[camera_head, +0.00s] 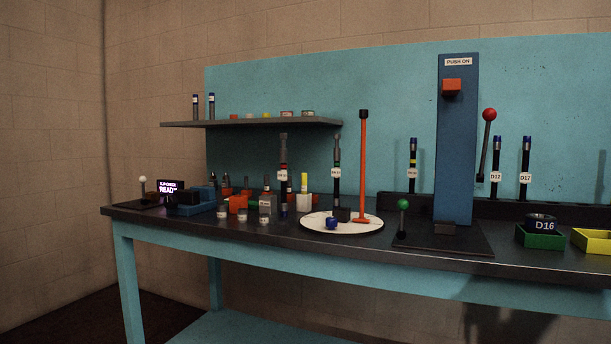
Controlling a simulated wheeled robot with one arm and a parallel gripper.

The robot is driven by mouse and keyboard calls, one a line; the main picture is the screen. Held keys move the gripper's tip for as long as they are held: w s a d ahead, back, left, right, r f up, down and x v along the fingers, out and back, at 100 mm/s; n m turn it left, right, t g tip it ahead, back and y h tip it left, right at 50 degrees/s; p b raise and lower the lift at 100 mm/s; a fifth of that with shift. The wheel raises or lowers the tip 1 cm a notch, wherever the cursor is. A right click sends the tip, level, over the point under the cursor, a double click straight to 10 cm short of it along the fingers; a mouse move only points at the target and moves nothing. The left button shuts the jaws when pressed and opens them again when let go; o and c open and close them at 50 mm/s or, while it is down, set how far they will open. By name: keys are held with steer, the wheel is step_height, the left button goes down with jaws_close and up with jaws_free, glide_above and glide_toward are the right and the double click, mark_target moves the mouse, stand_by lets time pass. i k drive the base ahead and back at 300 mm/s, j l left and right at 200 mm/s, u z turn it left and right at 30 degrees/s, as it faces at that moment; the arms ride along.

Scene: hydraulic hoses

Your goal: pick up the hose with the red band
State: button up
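An upright dark hose with a white label (283,188) stands left of the round white plate and seems to carry a small red band just above its label; the band is too small to be sure. A similar labelled hose (337,185) stands at the plate with a band that looks green. Hoses labelled D12 (496,160) and D17 (525,162) stand in the rack at right, with blue tops and no red band visible. My gripper is not in view.
The dark benchtop (445,262) holds a white plate (312,227), an orange post (363,165), a blue PUSH ON column (457,130), a red-knobbed lever (489,115), a green tray (540,241) and a yellow tray (592,247). A shelf (250,123) overhangs the left. Small fittings crowd below it.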

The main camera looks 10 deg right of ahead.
mark_target(284, 183)
steer(key=i+l+u, duration=0.1)
steer(key=l, duration=0.25)
steer(key=i+l+u, duration=0.1)
steer(key=i+l, duration=0.2)
steer(key=i+l+u, duration=0.1)
steer(key=l, duration=0.35)
steer(key=i, duration=0.1)
